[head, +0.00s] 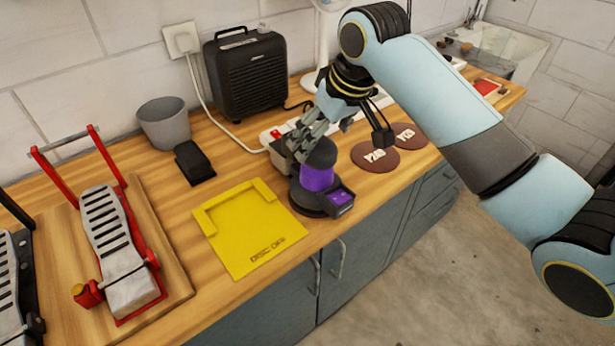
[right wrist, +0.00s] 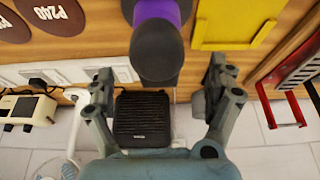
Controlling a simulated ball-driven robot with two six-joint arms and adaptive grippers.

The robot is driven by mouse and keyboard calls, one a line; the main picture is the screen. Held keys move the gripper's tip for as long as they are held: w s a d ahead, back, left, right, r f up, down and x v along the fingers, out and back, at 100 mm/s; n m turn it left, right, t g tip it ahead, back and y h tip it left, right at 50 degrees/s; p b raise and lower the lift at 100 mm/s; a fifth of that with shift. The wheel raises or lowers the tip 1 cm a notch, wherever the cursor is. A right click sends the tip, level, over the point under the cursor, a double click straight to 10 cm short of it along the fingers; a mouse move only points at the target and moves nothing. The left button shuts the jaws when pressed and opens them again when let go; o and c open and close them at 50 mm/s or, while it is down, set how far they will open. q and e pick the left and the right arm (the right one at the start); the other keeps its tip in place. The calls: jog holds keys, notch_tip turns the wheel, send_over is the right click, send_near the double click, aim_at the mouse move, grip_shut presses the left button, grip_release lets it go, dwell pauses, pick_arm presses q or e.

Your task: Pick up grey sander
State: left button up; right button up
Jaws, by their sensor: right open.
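The grey sander (head: 320,153) stands upright on the wooden bench, with a purple band around its body and a purple-marked dark front part. In the right wrist view its rounded grey top (right wrist: 158,52) lies between the two fingers. My right gripper (head: 341,143) is open and empty at the sander, reaching in from the right. One finger shows at the sander's left and the other at its right, apart from it. In the right wrist view the gripper (right wrist: 160,78) has clear gaps on both sides of the sander. My left gripper is not in view.
A yellow tray (head: 241,247) marked "DISC OFF" lies left of the sander. Brown discs (head: 375,160) lie to its right. A black box (head: 246,80), a grey cup (head: 164,122) and a black block (head: 194,163) stand behind. A red frame (head: 150,256) is at the left.

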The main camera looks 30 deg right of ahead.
aim_at(319, 144)
jog(key=x, duration=0.3)
jog(key=shift+f, duration=0.3)
jog(key=shift+w+a+f, duration=0.1)
jog(key=shift+w+f, duration=0.1)
jog(key=shift+w, duration=0.05)
jog(key=p+x, duration=0.1)
jog(key=x, duration=0.3)
jog(key=shift+w+d+f, duration=0.15)
jog(key=shift+w+d, duration=0.05)
jog(key=shift+w, duration=0.1)
jog(key=shift+w+f, duration=0.1)
jog(key=shift+f, duration=0.15)
jog(key=c, duration=1.2)
jog(key=shift+r, duration=0.15)
jog(key=shift+c, duration=0.8)
jog(key=shift+w+r, duration=0.15)
